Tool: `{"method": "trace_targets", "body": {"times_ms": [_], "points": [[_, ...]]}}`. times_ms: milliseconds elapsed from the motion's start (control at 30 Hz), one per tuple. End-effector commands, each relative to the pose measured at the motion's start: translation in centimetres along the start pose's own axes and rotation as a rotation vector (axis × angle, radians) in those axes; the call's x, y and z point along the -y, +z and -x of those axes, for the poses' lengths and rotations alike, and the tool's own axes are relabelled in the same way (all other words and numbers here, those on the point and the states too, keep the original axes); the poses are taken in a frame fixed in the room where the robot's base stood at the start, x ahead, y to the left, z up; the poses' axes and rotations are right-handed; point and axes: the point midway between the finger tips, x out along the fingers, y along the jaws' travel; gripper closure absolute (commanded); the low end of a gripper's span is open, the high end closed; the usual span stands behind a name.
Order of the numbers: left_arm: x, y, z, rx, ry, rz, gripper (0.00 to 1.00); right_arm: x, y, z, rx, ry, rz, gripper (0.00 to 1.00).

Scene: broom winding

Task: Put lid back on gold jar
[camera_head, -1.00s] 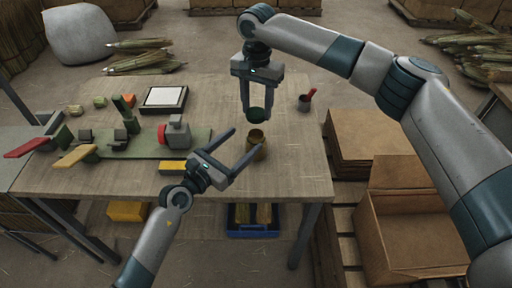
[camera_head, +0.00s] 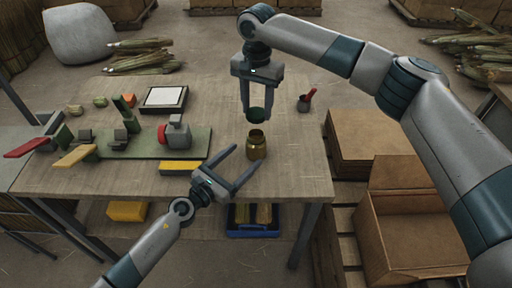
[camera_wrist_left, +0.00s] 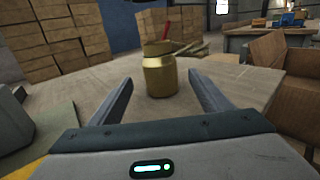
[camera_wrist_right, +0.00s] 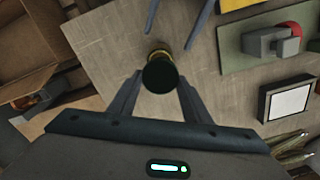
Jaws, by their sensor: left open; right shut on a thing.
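The gold jar (camera_head: 256,148) stands upright on the wooden table, and its top looks uncovered in the head view. It also shows in the left wrist view (camera_wrist_left: 160,77), beyond the open fingers. My right gripper (camera_head: 257,113) is shut on the dark green lid (camera_head: 257,116), holding it just above the jar. In the right wrist view the lid (camera_wrist_right: 159,76) sits between the fingertips and hides most of the jar. My left gripper (camera_head: 241,168) is open and empty, low over the table, on the near side of the jar and apart from it.
A red-handled cup (camera_head: 305,103) stands right of the jar. A green board (camera_head: 150,146) with a grey and red device (camera_head: 175,134), a yellow block (camera_head: 180,168) and a white-topped tray (camera_head: 164,98) lie to the left.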

Motion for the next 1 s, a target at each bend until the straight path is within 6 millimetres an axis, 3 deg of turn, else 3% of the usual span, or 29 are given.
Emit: {"method": "trace_targets", "body": {"times_ms": [100, 400, 900, 1000], "points": [[0.0, 0.3, -2.4, 0.005, 0.0, 0.0, 0.28, 0.0, 0.0, 0.0, 0.0, 0.0, 0.0, 0.77], [0.0, 0.2, -6.3, 0.003, 0.0, 0.002, 0.28, 0.0, 0.0, 0.0, 0.0, 0.0, 0.0, 0.77], [0.0, 0.2, -7.5, 0.002, 0.0, 0.0, 0.28, 0.0, 0.0, 0.0, 0.0, 0.0, 0.0, 0.77], [0.0, 0.2, -7.5, 0.002, 0.0, 0.0, 0.5, 0.0, 0.0, 0.0, 0.0, 0.0, 0.0, 0.77]]}}
